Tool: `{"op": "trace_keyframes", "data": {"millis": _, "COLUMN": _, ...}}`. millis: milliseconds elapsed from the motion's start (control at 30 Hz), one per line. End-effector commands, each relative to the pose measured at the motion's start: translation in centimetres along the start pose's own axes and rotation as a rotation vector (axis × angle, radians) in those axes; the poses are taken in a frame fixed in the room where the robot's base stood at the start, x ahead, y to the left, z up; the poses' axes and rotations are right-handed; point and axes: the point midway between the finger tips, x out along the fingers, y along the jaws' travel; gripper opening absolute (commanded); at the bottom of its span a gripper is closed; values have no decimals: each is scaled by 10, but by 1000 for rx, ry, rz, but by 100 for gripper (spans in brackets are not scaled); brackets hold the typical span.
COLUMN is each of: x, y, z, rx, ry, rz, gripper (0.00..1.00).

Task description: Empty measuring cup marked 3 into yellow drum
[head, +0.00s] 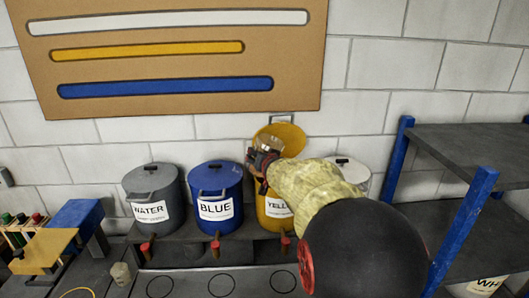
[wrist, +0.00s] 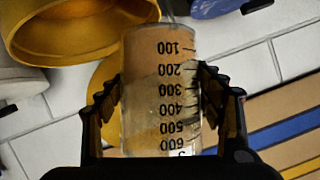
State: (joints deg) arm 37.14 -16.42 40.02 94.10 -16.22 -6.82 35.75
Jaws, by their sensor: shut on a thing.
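The yellow drum (head: 268,222) stands in the row of drums by the wall, its label partly reading "YELL". Its yellow lid (head: 291,134) is raised. My gripper (head: 262,158) is above the drum's front, and my arm hides the drum's right side. In the wrist view my gripper (wrist: 160,105) is shut on a clear measuring cup (wrist: 160,85) with marks from 100 to 600. The numbers appear inverted and the cup looks tilted. A white label shows at its lower edge, its digit cut off. A yellow drum part (wrist: 75,40) lies beyond the cup at upper left. Its contents are unclear.
A grey WATER drum (head: 151,190) and a blue BLUE drum (head: 216,190) stand left, lids on. A pale drum (head: 354,172) is partly hidden behind my arm. A blue-framed shelf (head: 468,225) stands close right. A small cup (head: 121,274) sits on the lower left surface.

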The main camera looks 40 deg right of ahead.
Motion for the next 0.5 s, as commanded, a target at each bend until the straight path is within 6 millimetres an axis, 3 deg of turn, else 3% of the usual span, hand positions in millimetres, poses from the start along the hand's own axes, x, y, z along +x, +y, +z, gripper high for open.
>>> {"op": "trace_keyframes", "data": {"millis": 500, "x": -2, "y": -8, "z": -4, "rx": 122, "ry": -1, "rz": -50, "gripper": 28}}
